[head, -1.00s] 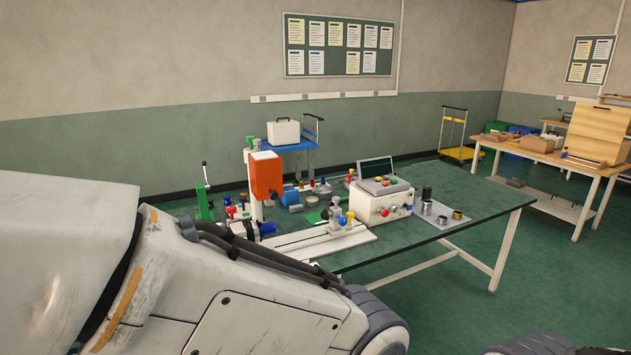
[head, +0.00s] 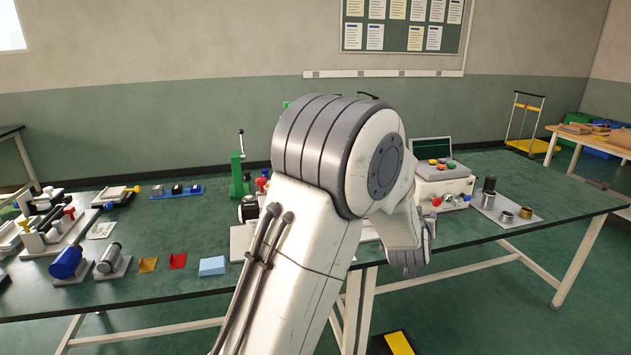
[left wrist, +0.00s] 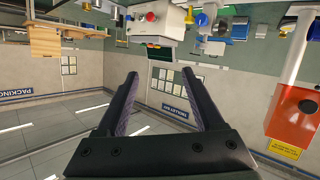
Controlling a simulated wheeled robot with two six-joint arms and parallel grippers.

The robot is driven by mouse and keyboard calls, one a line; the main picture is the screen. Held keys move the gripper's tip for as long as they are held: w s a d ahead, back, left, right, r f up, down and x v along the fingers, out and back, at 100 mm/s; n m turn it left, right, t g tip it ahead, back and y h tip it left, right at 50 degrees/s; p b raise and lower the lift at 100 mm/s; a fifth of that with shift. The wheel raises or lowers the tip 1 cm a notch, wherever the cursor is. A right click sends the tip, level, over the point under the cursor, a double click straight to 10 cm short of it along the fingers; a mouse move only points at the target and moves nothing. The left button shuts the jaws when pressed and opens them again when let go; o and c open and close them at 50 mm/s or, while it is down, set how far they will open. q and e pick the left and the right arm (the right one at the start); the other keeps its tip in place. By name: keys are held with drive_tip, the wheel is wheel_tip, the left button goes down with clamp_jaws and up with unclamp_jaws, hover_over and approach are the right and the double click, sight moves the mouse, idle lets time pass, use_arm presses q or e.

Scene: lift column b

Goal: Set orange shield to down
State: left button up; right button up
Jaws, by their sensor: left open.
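The orange shield (left wrist: 295,115) is a red-orange box on a white post, at the right edge of the left wrist view, which is upside down. In the head view my raised left arm hides it. My left gripper (left wrist: 162,76) is open, with nothing between its two dark fingers. The shield is to the right of the fingers in that view, apart from them. In the head view the fingers cannot be made out behind the arm. My right gripper is in neither view.
The green table (head: 140,235) holds a control box (head: 442,188), a metal plate with cylinders (head: 505,212), a green lever stand (head: 239,172) and a blue-ended cylinder (head: 68,262). Small coloured blocks lie near its front edge. A yellow cart (head: 525,146) stands behind.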

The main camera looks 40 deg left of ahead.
use_arm(q)
drive_tip(key=s+a+n+g+y+b, duration=0.15)
drive_tip(key=a+n+y, duration=0.25)
drive_tip(key=a+y, duration=0.65)
drive_tip(key=s+a+n+t+y+b, duration=0.15)
drive_tip(key=a+n+y, duration=0.35)
drive_tip(key=a, duration=1.1)
drive_tip(key=shift+g, duration=0.6)
drive_tip(key=shift+a+f+p+x, duration=0.1)
drive_tip(key=shift+p+x, duration=0.15)
drive_tip(key=shift+x, duration=1.45)
drive_tip(key=shift+a+f+p+x, duration=0.15)
drive_tip(key=shift+p+x, duration=0.1)
drive_tip(key=shift+x, duration=1.45)
drive_tip(key=shift+a+f+p+x, duration=0.1)
drive_tip(key=shift+p+x, duration=0.15)
drive_tip(key=shift+x, duration=1.4)
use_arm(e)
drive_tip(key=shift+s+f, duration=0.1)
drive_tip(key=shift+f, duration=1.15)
use_arm(q)
drive_tip(key=shift+s, duration=0.15)
clamp_jaws()
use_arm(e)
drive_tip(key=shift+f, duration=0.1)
